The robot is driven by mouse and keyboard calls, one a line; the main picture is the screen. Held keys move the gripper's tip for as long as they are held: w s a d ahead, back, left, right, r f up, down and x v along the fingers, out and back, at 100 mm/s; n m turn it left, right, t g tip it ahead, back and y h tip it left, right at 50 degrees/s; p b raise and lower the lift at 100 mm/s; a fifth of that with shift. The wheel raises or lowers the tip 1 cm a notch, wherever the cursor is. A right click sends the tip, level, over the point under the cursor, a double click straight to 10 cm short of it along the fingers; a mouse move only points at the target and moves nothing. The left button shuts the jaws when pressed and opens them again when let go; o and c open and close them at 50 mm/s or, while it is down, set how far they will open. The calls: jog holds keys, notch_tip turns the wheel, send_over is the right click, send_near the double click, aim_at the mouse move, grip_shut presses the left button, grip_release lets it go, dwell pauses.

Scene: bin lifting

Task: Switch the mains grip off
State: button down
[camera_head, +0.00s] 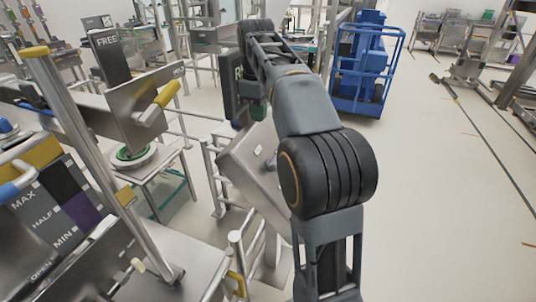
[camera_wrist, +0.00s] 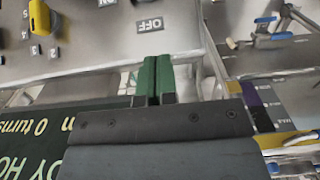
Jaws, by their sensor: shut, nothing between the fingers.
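A steel panel (camera_wrist: 110,45) fills the upper wrist view and carries an upside-down OFF label (camera_wrist: 150,25). A second label, partly cut off, sits at the top edge. A yellow grip (camera_wrist: 40,17) is on the panel at upper left, with small number labels around it. I cannot tell whether this is the mains grip. My gripper (camera_wrist: 157,78) has green fingers pressed together with nothing between them, below the OFF label in the picture and apart from the yellow grip.
A dark sign (camera_wrist: 40,145) with yellow text is close at lower left in the wrist view. In the head view, a yellow handle (camera_head: 167,93) sits on a steel box at left, near a MAX/HALF/MIN board (camera_head: 60,205).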

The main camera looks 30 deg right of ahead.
jog(key=b, duration=0.1)
send_over(269, 165)
jog(key=w+a, duration=0.2)
notch_tip(269, 165, down, 10)
jog(key=shift+w+d+r, duration=0.1)
jog(key=shift+w+r, duration=0.05)
jog(key=shift+s+d+f, duration=0.25)
jog(key=shift+f, duration=0.2)
jog(key=shift+s+d+f, duration=0.2)
jog(key=shift+d+f, duration=0.05)
jog(key=shift+f, duration=0.15)
jog(key=shift+s+d+f, duration=0.4)
jog(key=shift+s+f, duration=0.1)
jog(key=shift+f, duration=0.25)
jog(key=shift+f+b, duration=0.1)
jog(key=shift+b, duration=0.4)
